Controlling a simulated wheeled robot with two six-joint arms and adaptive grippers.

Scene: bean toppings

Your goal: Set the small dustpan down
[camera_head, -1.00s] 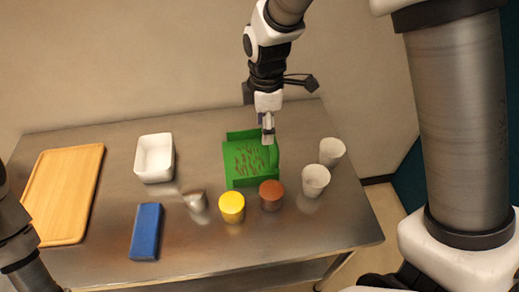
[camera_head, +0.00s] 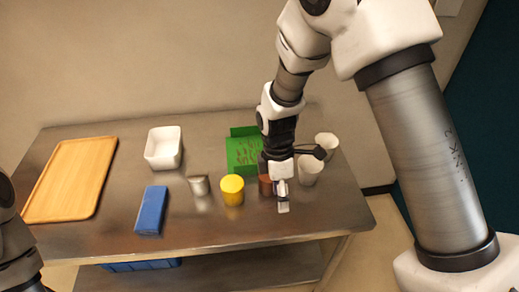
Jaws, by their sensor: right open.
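The small green dustpan (camera_head: 240,154) rests on the metal table at the back, with many small reddish bits spread on it. My right arm hides its right side. My right gripper (camera_head: 283,206) is open and empty, in front of the dustpan and clear of it, near the table's front right. It partly covers the brown-topped container (camera_head: 265,184). Only links of my left arm show at the left edge; its gripper is out of the picture.
On the table (camera_head: 110,230) are a wooden board (camera_head: 72,180), a white bin (camera_head: 163,150), a blue block (camera_head: 151,211), a metal cup (camera_head: 199,187), a yellow-topped container (camera_head: 232,190) and two white cups (camera_head: 309,172) (camera_head: 326,144). The front strip is clear.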

